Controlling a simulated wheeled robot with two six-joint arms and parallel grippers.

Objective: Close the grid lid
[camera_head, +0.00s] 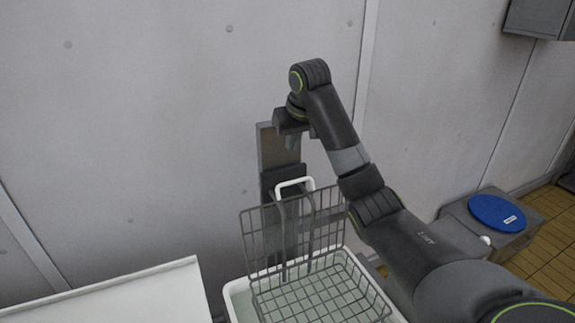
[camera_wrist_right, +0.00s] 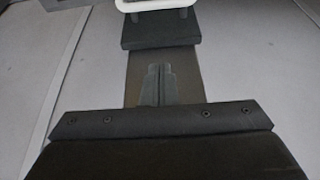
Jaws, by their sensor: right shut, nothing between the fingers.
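The grid lid (camera_head: 326,216) is a dark wire panel standing upright, open, at the back of a wire basket (camera_head: 318,296). The basket sits in a white-rimmed tub (camera_head: 232,290). My right gripper (camera_head: 298,130) is above and behind the lid, near the top of a grey-brown post, apart from the lid. In the right wrist view its fingers (camera_wrist_right: 157,84) are together and empty, in front of the post. The lid does not show clearly in that view. My left gripper is not in view.
A white U-shaped handle (camera_head: 295,183) stands on a dark block behind the lid; it also shows in the right wrist view (camera_wrist_right: 156,7). The post (camera_head: 272,148) is near the pale wall. A white tabletop (camera_head: 120,295) is at left. A blue round lid (camera_head: 497,212) lies on a grey box at right.

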